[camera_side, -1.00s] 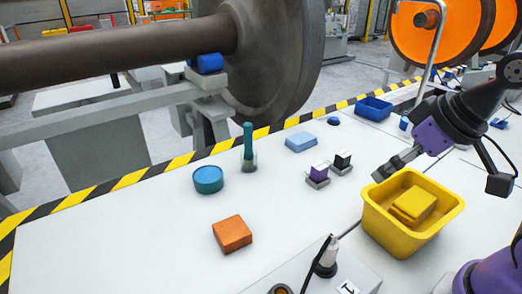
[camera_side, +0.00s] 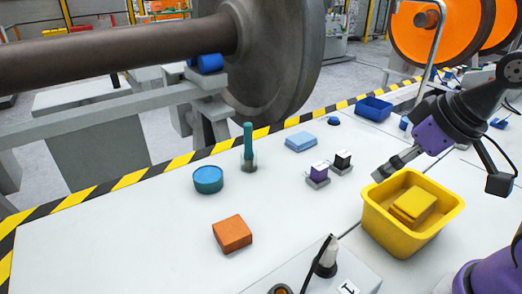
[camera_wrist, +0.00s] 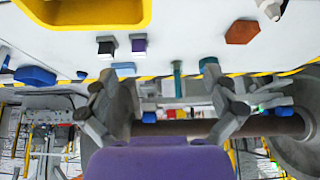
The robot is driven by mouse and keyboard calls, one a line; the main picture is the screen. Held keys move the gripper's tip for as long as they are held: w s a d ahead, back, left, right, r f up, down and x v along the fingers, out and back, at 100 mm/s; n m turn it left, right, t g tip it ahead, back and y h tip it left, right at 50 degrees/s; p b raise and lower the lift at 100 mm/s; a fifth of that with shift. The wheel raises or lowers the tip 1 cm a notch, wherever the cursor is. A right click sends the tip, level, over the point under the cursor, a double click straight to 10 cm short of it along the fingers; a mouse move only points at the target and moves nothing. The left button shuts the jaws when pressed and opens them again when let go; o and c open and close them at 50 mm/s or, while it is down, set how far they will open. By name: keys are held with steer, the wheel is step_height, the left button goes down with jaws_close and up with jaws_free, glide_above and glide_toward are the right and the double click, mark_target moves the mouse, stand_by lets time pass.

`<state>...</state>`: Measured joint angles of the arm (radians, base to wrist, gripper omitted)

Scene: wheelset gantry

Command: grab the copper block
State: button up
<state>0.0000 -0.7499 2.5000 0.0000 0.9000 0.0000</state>
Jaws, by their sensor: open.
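The copper block (camera_side: 232,234) is an orange-brown box lying flat on the white table, at the front left of the side view. In the wrist view the copper block (camera_wrist: 242,32) shows near the top right. My gripper (camera_side: 384,174) is at the right, above the left rim of the yellow bin and well apart from the block. In the wrist view my gripper (camera_wrist: 164,98) has its two fingers spread wide with nothing between them.
The yellow bin (camera_side: 375,232) holds a yellow block (camera_side: 414,203). A teal round container (camera_side: 208,180), a teal stick in a clear holder (camera_side: 248,150), a light blue block (camera_side: 300,142) and two small blocks stand behind. A control box (camera_side: 320,272) is in front. Table around the copper block is clear.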

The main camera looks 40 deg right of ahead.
steer(key=m+g, duration=0.1)
steer(key=g, duration=0.5)
glide_above(231, 229)
steer(key=f, duration=0.7)
steer(key=s+f, duration=0.1)
steer(key=f, duration=0.2)
steer(key=shift+f, duration=0.4)
steer(key=f, duration=0.4)
steer(key=w+f, duration=0.1)
steer(key=f, duration=0.1)
steer(key=shift+d+f, duration=0.1)
steer(key=c, duration=1.4)
